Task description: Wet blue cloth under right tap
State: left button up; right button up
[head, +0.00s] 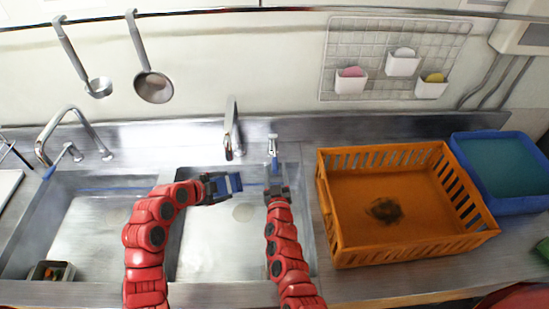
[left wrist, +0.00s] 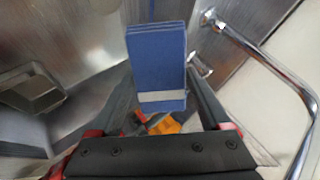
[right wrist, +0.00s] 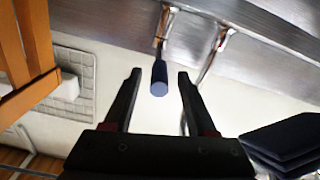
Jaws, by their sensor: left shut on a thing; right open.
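The blue cloth (head: 228,184) is a folded pad over the right sink basin. My left gripper (head: 206,187) is shut on it. In the left wrist view the cloth (left wrist: 157,50) stands out between the fingers, with a pale band across it. The right tap (head: 232,128) is just behind the cloth; I see no water from it. Its blue-tipped lever (head: 273,153) stands to its right. My right gripper (head: 277,186) is open at the lever's front end. In the right wrist view the lever's blue end (right wrist: 159,80) shows between the open fingertips.
An orange crate (head: 335,222) stands right of the sink, with a blue tray (head: 466,148) beyond it. The left tap (head: 50,136) stands behind the left basin. A small container (head: 52,270) sits in that basin. Ladles (head: 153,87) hang on the wall.

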aim_at(274, 156)
jog(key=shift+w, duration=2.95)
grip_shut()
